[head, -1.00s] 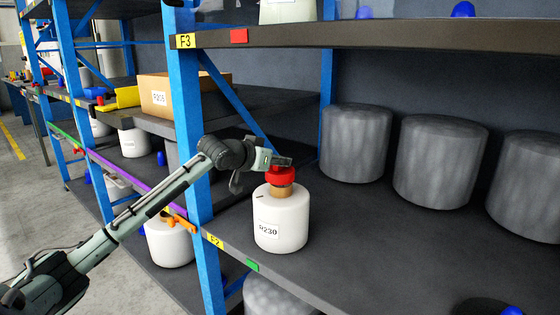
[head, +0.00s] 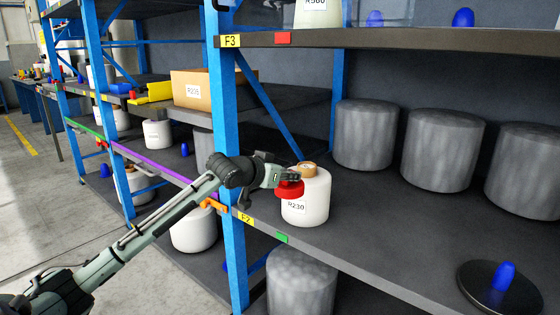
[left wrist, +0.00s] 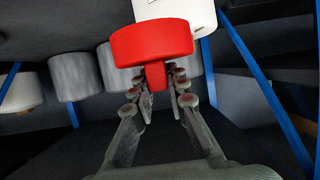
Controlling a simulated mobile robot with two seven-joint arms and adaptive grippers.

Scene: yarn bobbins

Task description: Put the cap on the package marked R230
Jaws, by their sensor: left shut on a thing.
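The package marked R230 (head: 313,201) is a white bobbin standing upright near the front edge of the shelf. Its brown core (head: 305,168) shows at its top, uncovered. My left gripper (head: 287,177) is shut on the red cap (head: 290,189) and holds it in front of the package's upper left side. In the left wrist view, the cap (left wrist: 150,42) is gripped by its tab between the fingers (left wrist: 162,86), and the white package (left wrist: 200,15) is just behind it. I cannot tell whether cap and package touch. My right gripper is not in view.
Several grey bobbins (head: 443,150) stand at the back of the shelf. A dark disc with a blue knob (head: 505,275) lies at the front right. A blue upright (head: 229,130) stands close left of my gripper. The shelf above (head: 400,38) limits height.

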